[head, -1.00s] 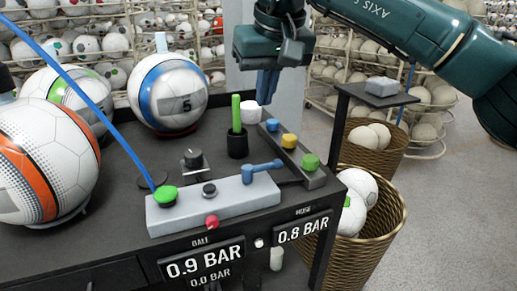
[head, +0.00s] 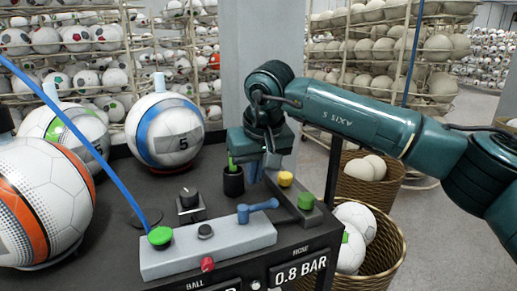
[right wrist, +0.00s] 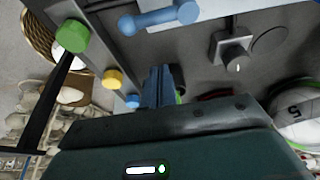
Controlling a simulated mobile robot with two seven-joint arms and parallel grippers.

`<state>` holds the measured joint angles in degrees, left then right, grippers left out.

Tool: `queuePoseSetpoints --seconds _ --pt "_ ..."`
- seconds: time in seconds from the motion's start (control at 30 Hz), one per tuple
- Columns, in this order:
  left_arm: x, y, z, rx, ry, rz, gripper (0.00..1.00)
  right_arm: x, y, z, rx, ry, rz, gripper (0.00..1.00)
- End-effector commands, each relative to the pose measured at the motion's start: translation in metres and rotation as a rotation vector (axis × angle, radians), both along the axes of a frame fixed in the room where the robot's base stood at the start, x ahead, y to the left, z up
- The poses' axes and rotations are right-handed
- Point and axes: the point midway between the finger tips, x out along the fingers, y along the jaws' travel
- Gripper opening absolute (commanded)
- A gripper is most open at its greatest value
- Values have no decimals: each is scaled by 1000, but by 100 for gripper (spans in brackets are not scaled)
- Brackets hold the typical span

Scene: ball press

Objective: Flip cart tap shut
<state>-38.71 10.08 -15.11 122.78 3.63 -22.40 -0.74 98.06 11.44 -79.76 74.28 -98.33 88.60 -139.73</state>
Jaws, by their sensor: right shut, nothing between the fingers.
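The tap is a blue lever (head: 258,206) on the grey block (head: 208,247) on top of the dark cart. The lever points right in the head view, and it also shows at the top of the right wrist view (right wrist: 160,18). My right gripper (head: 254,172) is above the cart, behind the lever and apart from it. In the right wrist view its blue fingers (right wrist: 158,84) are together with nothing between them. My left gripper is not in view.
A green-handled tool in a black cup (head: 233,182) stands close to my right gripper. A strip with green (head: 306,201) and yellow (head: 286,179) knobs lies right of the lever. A black dial (head: 189,198) and several balls stand left. A blue hose (head: 85,150) crosses the left side.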

Motion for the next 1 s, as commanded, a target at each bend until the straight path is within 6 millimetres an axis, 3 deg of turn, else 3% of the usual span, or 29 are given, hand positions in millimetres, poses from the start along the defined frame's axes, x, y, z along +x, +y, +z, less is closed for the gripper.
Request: queuePoseSetpoints --seconds 0.3,1.0 --pt "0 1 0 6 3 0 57 -27 -12 -16 1 -1 1 0" --pt "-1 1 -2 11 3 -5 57 -31 -8 -18 0 -1 -25 0"
